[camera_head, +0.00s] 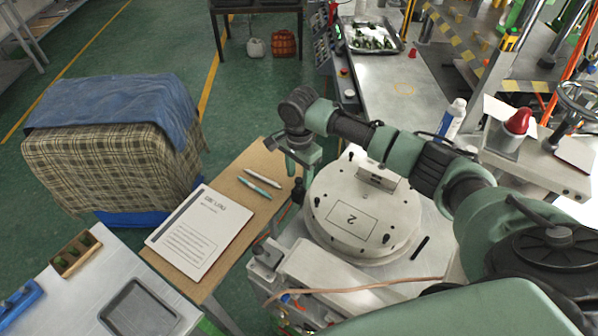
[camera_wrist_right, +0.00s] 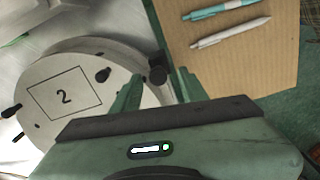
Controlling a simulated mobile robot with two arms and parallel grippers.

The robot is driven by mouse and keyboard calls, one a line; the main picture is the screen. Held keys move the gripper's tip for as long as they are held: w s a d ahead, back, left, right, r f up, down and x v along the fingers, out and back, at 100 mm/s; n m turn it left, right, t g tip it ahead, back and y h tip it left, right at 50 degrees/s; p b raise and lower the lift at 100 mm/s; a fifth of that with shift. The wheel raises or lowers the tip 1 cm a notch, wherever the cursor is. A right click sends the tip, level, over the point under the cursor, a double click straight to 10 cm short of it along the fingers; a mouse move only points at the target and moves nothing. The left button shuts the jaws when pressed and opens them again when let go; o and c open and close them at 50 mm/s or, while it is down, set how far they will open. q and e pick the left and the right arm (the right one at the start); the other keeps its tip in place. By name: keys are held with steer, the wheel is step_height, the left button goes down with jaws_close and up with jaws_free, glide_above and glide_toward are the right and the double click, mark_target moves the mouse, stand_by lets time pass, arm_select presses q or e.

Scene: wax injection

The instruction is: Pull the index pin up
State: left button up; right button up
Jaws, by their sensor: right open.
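The round cream turntable (camera_head: 337,232) carries a plate marked 2 and several black knobs; it also shows in the right wrist view (camera_wrist_right: 40,75). A black knob, which looks like the index pin (camera_head: 298,191), stands beside the turntable's left edge. In the right wrist view the index pin (camera_wrist_right: 157,74) appears between and just beyond my fingertips. My right gripper (camera_head: 301,172) points down above it, open, with a finger on each side in the wrist view (camera_wrist_right: 158,88). I cannot tell whether the fingers touch it. My left gripper is not in view.
A brown board (camera_head: 228,228) left of the turntable holds a printed sheet (camera_head: 203,238) and two pens (camera_head: 262,180). A copper-coloured hose (camera_head: 350,287) crosses in front of the turntable.

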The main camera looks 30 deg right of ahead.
steer(key=shift+f, duration=0.15)
steer(key=shift+s+a, duration=0.2)
steer(key=shift+c, duration=0.9)
steer(key=shift+d, duration=0.1)
jaws_close()
